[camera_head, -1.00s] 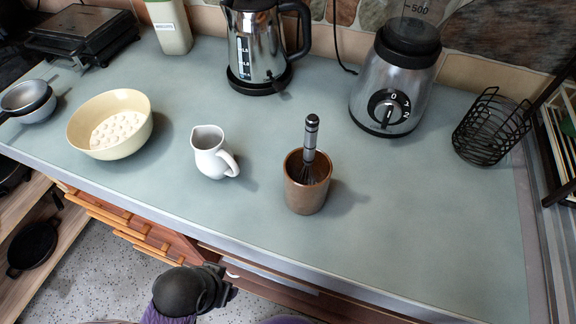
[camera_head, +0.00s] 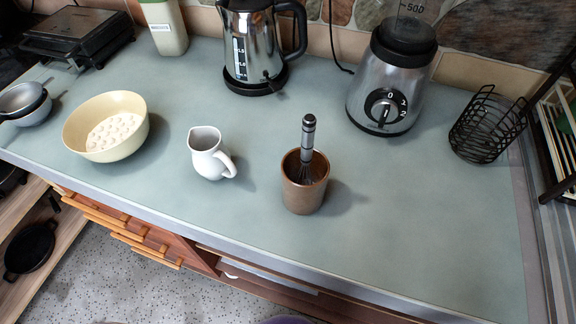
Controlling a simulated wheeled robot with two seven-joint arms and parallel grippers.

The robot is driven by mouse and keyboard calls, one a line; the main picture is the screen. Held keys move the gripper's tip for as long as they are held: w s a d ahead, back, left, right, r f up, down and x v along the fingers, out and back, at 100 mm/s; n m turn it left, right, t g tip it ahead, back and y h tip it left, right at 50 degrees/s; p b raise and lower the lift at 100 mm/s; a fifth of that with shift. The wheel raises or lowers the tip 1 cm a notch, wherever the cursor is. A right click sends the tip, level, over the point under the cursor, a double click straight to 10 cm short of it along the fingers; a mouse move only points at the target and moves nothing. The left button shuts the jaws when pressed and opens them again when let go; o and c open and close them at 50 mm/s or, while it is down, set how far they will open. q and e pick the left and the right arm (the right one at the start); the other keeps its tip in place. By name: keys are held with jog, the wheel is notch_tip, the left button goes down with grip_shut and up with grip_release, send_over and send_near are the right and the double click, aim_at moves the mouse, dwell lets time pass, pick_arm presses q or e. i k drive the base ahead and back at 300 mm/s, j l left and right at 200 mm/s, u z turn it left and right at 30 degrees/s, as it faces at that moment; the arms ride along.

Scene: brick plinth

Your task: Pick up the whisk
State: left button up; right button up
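The whisk (camera_head: 308,136) stands nearly upright in a brown cup (camera_head: 304,196) on the counter, handle up. Its handle is silver and black, and its wire end is mostly hidden inside the cup. Neither of my grippers shows in the head view, so nothing of mine touches the whisk or the cup.
A white jug (camera_head: 208,156) stands left of the cup, and a cream bowl (camera_head: 106,126) is farther left. A kettle (camera_head: 248,50), a blender (camera_head: 386,88) and a black wire basket (camera_head: 486,126) stand behind and to the right. The counter (camera_head: 420,220) right of the cup is clear.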

aim_at(308, 121)
jog(key=j+z, duration=0.4)
jog(key=k+j+z, duration=0.15)
jog(key=z, duration=0.3)
jog(key=k+j+z, duration=0.2)
jog(key=j+z, duration=0.2)
jog(key=k+j+z, duration=0.2)
jog(key=z, duration=0.25)
jog(key=k+j+z, duration=0.15)
jog(key=z, duration=0.25)
